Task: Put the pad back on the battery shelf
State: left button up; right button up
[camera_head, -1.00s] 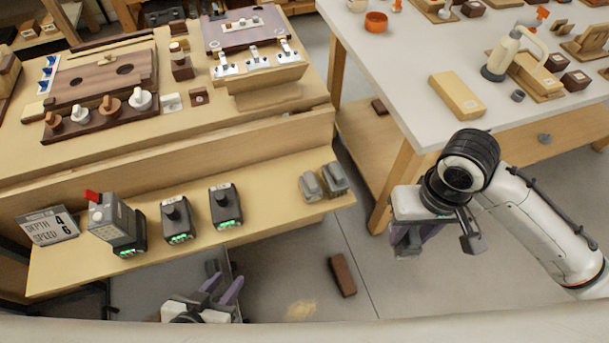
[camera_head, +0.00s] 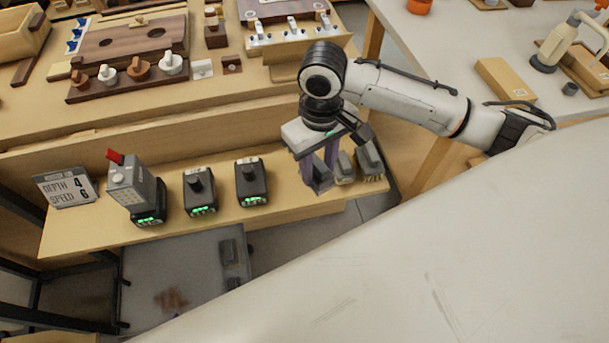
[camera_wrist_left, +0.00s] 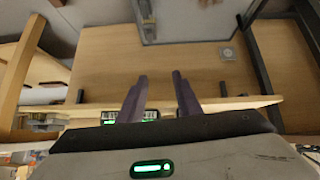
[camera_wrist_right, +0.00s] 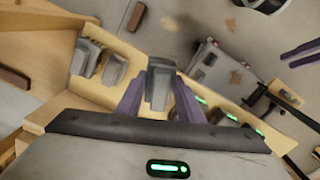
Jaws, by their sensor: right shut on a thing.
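My right gripper (camera_head: 318,172) is shut on a grey pad (camera_wrist_right: 160,86), gripped between the purple fingers. In the head view the held pad is above the right part of the light wooden battery shelf (camera_head: 290,207); I cannot tell whether it touches the shelf. Two similar grey pads sit at the right end of the shelf, a nearer one (camera_head: 345,168) and a farther one (camera_head: 370,162), close beside the gripper. They also show at the left of the right wrist view. My left gripper (camera_wrist_left: 161,92) has its fingers apart with nothing between them.
Two black batteries, left (camera_head: 201,192) and right (camera_head: 251,183), stand on the shelf with green lights. A grey device with a red tab (camera_head: 133,188) and a depth/speed sign (camera_head: 67,187) stand farther left. Shelf is clear between the right battery and the pads.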

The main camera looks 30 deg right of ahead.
jog(key=w+d+f+b, duration=0.2)
jog(key=w+b, duration=0.2)
jog(key=w, duration=0.3)
jog(key=f+b, duration=0.1)
jog(key=f, duration=0.9)
jog(key=shift+d+b, duration=0.2)
jog(key=shift+b, duration=0.15)
jog(key=o, duration=1)
jog(key=shift+f, duration=0.1)
